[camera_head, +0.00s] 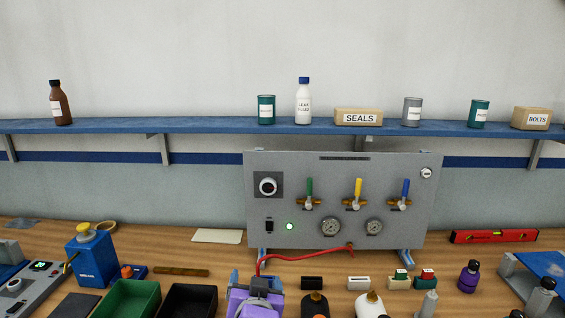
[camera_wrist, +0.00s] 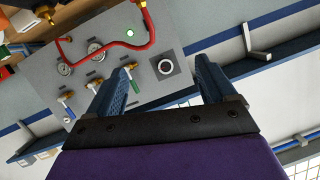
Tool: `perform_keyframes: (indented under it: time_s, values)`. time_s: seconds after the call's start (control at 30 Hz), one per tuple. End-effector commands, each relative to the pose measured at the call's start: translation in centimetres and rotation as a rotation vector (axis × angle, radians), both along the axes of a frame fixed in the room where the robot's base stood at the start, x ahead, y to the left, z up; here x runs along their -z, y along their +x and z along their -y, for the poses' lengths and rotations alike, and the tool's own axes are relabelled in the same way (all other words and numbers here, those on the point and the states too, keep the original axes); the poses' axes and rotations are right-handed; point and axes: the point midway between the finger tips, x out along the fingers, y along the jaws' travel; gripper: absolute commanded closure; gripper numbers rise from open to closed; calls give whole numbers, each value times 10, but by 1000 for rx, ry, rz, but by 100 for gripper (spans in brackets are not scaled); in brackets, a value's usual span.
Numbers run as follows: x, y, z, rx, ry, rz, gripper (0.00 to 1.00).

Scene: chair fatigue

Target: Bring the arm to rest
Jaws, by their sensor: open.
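My gripper (camera_wrist: 164,66) is open, with its two blue fingers spread and nothing between them in the wrist view. The grey control panel (camera_wrist: 150,95) lies beyond the fingers and appears turned over in that view. In the head view my gripper (camera_head: 257,278) is low at the centre, with my purple wrist below it. It is in front of the panel (camera_head: 335,175) and near its lower left part in the picture. The rest of my arm is out of the head view.
The wooden bench (camera_head: 190,255) holds a green bin (camera_head: 127,299), a black bin (camera_head: 188,300), a purple bottle (camera_head: 468,278) and other small items. A red hose (camera_head: 305,257) curves from the panel toward my gripper. A blue shelf (camera_head: 210,127) with bottles, cans and boxes runs above.

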Motion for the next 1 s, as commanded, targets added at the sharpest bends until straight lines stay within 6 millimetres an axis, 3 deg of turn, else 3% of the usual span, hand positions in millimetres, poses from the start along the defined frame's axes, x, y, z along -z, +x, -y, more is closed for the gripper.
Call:
perform_keyframes:
  time_s: [0.17,0.37,0.57,0.7,0.9,1.0]
  values:
    - [23,-16,11,-65,9,-179,16]
    - [57,-63,35,-158,-15,-462,16]
    - [82,-130,75,-212,-68,-754,16]
    - [93,-186,112,-218,-114,-962,16]
    - [95,-267,165,-179,-173,-1233,16]
    - [93,-296,183,-157,-191,-1330,16]
